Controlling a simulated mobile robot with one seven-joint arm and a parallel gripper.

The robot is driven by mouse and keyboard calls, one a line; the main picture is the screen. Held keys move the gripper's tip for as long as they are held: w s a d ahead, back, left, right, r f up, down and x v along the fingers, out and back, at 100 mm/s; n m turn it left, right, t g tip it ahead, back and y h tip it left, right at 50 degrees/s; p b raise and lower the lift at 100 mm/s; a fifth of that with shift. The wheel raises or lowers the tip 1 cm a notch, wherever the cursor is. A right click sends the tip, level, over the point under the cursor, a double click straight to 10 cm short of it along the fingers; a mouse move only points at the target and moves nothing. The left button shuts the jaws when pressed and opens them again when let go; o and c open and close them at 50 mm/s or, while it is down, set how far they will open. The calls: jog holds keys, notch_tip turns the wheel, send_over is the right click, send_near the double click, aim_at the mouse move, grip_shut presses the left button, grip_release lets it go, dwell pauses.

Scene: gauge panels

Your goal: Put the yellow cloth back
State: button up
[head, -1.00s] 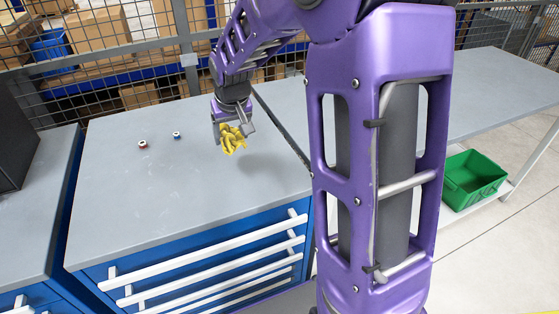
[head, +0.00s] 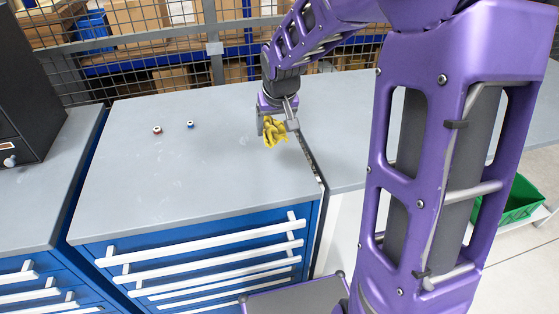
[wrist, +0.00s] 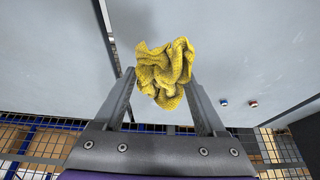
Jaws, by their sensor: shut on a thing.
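The yellow cloth (head: 275,131) is crumpled and hangs from my gripper (head: 272,122) in the head view. My gripper is shut on it and holds it over the right part of the grey worktop (head: 160,190), near the gap to the neighbouring table. In the wrist view the cloth (wrist: 166,72) is bunched between the two fingertips (wrist: 162,85). The cloth looks to be above the surface; its exact height is hard to tell.
A red-and-white small part (head: 157,130) and a blue-and-white one (head: 190,124) stand on the worktop, left of my gripper. Blue drawers with white handles (head: 205,242) are below. A dark cabinet (head: 35,95) stands left, a green bin (head: 520,200) right. Wire mesh closes the back.

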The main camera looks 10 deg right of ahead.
aim_at(278, 138)
notch_tip(278, 138, down, 10)
jog(key=shift+r+b, duration=0.25)
jog(key=shift+b, duration=0.6)
jog(key=shift+f, duration=0.15)
jog(key=o, duration=1.3)
jog(key=shift+c, duration=0.2)
jog(key=shift+r, duration=0.4)
jog(key=p+v, duration=0.3)
jog(key=v, duration=0.8)
jog(key=shift+s+r, duration=0.15)
jog(key=shift+r, duration=0.1)
